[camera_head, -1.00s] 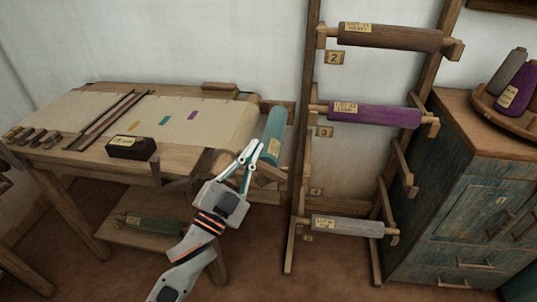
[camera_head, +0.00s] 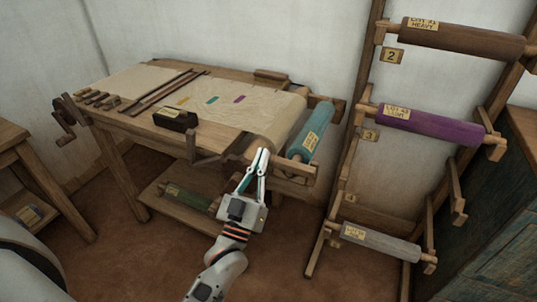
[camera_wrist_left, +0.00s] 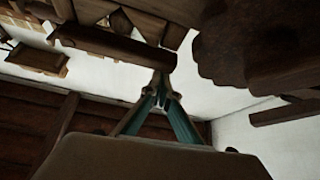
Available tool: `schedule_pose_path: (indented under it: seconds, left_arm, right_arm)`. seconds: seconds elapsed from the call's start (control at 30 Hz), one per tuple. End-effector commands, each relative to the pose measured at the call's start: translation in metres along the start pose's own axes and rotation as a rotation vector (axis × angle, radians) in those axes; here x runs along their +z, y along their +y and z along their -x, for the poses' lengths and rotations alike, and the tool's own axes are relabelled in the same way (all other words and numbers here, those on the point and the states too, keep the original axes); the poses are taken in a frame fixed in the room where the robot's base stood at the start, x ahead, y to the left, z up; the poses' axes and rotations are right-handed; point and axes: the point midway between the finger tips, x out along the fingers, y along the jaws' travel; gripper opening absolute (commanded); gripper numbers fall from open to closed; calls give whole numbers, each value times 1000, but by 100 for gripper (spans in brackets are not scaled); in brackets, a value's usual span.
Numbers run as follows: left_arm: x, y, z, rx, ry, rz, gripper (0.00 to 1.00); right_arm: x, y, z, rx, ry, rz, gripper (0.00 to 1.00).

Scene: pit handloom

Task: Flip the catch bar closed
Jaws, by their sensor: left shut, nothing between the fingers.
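The loom-side table (camera_head: 135,122) stands at centre left, with a teal roll (camera_head: 309,135) in wooden holders at its right end. A short wooden bar (camera_head: 212,159) projects along the front edge near the right corner. I cannot tell for certain which wooden piece is the catch bar. My left gripper (camera_head: 263,151) is shut and empty, pointing up at the front right corner, left of the roll's lower end. In the left wrist view, its closed fingertips (camera_wrist_left: 161,80) are close to the end of a dark wooden bar (camera_wrist_left: 112,44); contact is unclear. My right gripper is out of view.
A rack with a brown roll (camera_head: 462,39), a purple roll (camera_head: 430,126) and a grey roll (camera_head: 380,241) stands right. A black box (camera_head: 175,120) sits on the table. A green roll (camera_head: 186,196) lies on the lower shelf. Floor between table and rack is open.

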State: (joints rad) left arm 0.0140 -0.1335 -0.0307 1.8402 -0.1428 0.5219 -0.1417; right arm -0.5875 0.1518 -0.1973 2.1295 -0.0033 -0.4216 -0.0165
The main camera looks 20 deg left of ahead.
Motion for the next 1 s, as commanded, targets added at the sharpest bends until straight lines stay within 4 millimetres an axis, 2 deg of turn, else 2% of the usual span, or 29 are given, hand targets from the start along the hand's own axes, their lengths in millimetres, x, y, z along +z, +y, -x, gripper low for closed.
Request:
schedule_pose_path:
  seconds: [0.2, 0.8, 1.0]
  left_arm:
    - [8, -3, 4, 3, -1, -4, 0]
    - [13, -3, 7, 4, -8, -7, 0]
    - [3, -2, -2, 6, -1, -6, 0]
  right_arm:
    - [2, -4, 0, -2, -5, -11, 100]
    - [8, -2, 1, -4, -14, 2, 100]
    - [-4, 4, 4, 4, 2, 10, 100]
